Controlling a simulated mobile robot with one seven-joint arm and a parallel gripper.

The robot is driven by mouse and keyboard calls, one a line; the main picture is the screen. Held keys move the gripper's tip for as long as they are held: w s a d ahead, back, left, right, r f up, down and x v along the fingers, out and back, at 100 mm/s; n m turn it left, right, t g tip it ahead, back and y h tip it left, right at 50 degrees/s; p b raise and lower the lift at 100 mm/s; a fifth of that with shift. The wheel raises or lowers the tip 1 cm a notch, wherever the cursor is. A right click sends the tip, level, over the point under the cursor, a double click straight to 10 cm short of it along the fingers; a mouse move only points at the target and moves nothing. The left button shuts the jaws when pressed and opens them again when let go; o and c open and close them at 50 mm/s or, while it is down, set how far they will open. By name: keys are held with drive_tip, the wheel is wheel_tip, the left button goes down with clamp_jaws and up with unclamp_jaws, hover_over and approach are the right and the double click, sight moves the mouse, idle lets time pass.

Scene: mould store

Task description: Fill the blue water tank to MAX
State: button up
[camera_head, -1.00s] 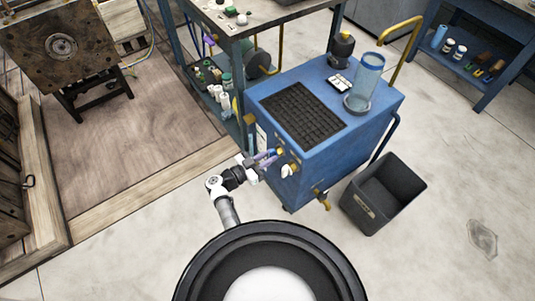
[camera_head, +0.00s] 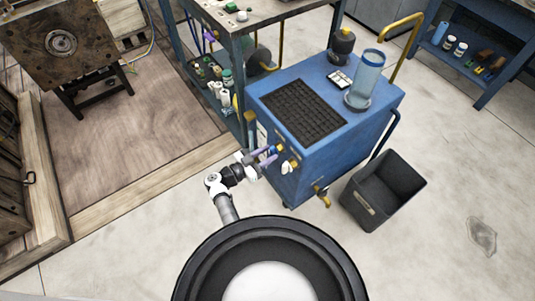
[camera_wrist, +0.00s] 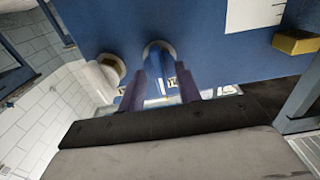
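The blue water tank appears to be the boxy blue unit (camera_head: 330,150), with a clear bluish cylinder (camera_head: 365,80) standing on its top; no MAX mark or water level is readable. My gripper (camera_head: 268,160) is at the unit's front face, beside its brass-ringed fittings. In the wrist view my two purple fingers (camera_wrist: 157,92) stand apart.
A dark bin (camera_head: 384,190) stands right of the unit, near a brass tap (camera_head: 322,197). A workbench (camera_head: 245,22) stands behind. Floor at the right is clear.

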drive_tip(key=b+v, duration=0.1)
drive_tip(key=v, duration=1.2)
drive_tip(key=shift+s+a+b, duration=0.2)
drive_tip(key=shift+b, duration=0.2)
